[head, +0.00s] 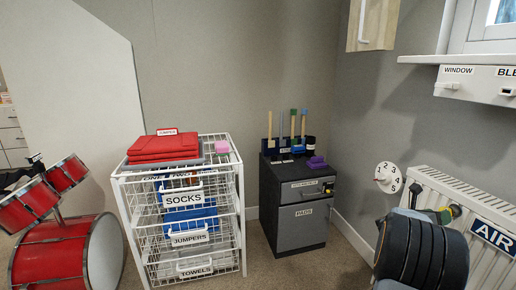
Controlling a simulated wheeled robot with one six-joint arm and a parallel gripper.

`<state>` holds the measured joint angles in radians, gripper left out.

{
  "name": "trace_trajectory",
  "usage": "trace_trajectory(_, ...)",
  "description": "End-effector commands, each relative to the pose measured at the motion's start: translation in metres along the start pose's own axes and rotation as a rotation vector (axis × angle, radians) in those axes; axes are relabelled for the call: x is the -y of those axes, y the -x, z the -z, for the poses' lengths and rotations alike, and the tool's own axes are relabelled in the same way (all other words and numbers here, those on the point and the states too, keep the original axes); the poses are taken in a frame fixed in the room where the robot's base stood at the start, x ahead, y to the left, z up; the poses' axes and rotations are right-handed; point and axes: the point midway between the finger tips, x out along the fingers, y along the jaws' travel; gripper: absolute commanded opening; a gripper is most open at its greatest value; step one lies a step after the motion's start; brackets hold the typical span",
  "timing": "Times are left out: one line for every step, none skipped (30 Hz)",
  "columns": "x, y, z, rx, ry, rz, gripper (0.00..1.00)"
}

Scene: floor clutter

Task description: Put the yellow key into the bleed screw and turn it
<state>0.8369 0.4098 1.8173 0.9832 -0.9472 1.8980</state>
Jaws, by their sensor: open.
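A small yellow piece (456,211) shows at the front of the white radiator (447,186), just above a dark ribbed cylinder. I cannot tell whether it is the yellow key or a fitting. A green and dark piece sits beside it. A blue AIR label (493,236) is on the radiator to its right. No bleed screw can be made out clearly. The dark cylinder, perhaps part of my arm, covers the radiator's lower left. My gripper's fingertips are not visible.
A white rail (470,84) under the window has a WINDOW label and a cut-off label starting BLE. A numbered white dial (387,177) is left of the radiator. A dark cabinet (291,215), a wire drawer unit (241,205) and red drums (66,250) stand leftward. Some carpet is clear right of the cabinet.

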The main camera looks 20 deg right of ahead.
Motion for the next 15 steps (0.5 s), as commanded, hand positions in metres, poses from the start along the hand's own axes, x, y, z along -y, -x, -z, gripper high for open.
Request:
trace_trajectory(0.000,0.005,-0.001,0.001,-0.001,-0.001,0.43)
trace_trajectory(0.000,0.007,-0.001,0.000,-0.001,-0.001,0.43)
trace_trajectory(0.000,0.011,-0.001,0.000,-0.001,-0.001,0.43)
trace_trajectory(0.000,0.013,-0.001,0.000,-0.001,-0.001,0.43)
trace_trajectory(0.000,0.016,-0.001,0.001,-0.001,-0.001,0.43)
trace_trajectory(0.000,0.019,-0.001,0.001,0.000,-0.001,0.43)
trace_trajectory(0.000,0.022,0.000,0.001,0.000,-0.002,0.43)
trace_trajectory(0.000,0.024,-0.001,0.001,0.000,-0.001,0.43)
trace_trajectory(0.000,0.028,-0.001,0.001,0.000,-0.001,0.43)
trace_trajectory(0.000,0.030,-0.001,0.001,0.000,-0.002,0.43)
trace_trajectory(0.000,0.033,0.000,0.001,0.000,-0.002,0.43)
trace_trajectory(0.000,0.036,-0.001,0.001,0.000,-0.002,0.43)
trace_trajectory(0.000,0.038,-0.001,0.001,-0.001,-0.001,0.43)
trace_trajectory(0.000,0.041,-0.001,0.001,-0.001,-0.001,0.43)
trace_trajectory(0.000,0.044,-0.001,0.001,-0.001,-0.001,0.43)
